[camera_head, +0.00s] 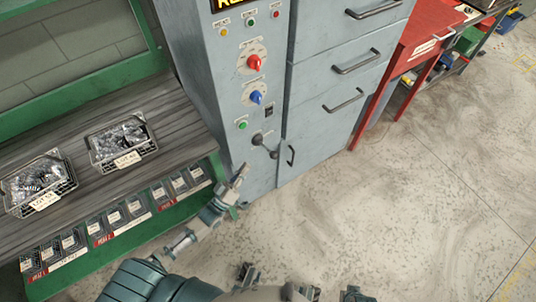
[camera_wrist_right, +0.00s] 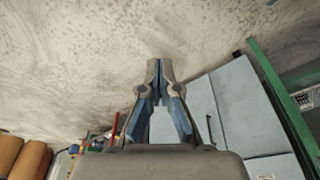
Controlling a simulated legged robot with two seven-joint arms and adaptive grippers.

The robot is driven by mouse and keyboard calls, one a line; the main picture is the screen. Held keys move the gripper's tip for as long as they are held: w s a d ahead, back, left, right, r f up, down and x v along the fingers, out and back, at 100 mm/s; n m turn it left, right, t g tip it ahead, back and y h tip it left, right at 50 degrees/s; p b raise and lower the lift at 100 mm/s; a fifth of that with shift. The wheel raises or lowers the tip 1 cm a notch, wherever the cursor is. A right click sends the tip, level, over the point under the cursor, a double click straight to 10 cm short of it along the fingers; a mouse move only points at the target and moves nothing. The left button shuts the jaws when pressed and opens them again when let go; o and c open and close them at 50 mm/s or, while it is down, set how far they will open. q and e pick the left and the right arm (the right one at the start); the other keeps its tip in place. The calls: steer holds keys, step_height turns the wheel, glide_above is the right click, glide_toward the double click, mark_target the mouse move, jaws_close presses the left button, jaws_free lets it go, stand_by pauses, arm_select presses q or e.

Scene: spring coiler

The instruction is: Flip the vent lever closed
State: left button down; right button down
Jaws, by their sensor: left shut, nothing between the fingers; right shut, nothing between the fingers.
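The vent lever (camera_head: 265,147) is a dark grey handle low on the front of the grey control cabinet (camera_head: 210,70), below the knobs. It slants down to the right; its label is too small to read. My left gripper (camera_head: 240,172) is shut and empty, just below and left of the lever, with a small gap that is hard to judge. My right gripper (camera_wrist_right: 160,72) is shut and empty in the right wrist view, over bare floor, away from the lever.
The panel has a red knob (camera_head: 254,62), a blue knob (camera_head: 256,97) and a green button (camera_head: 243,125). A grey drawer cabinet (camera_head: 325,105) stands to the right. A green-framed bench (camera_head: 95,185) with wire baskets is at left. The floor (camera_head: 400,210) at right is clear.

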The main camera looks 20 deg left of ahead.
arm_select(q)
steer(key=shift+w, duration=0.1)
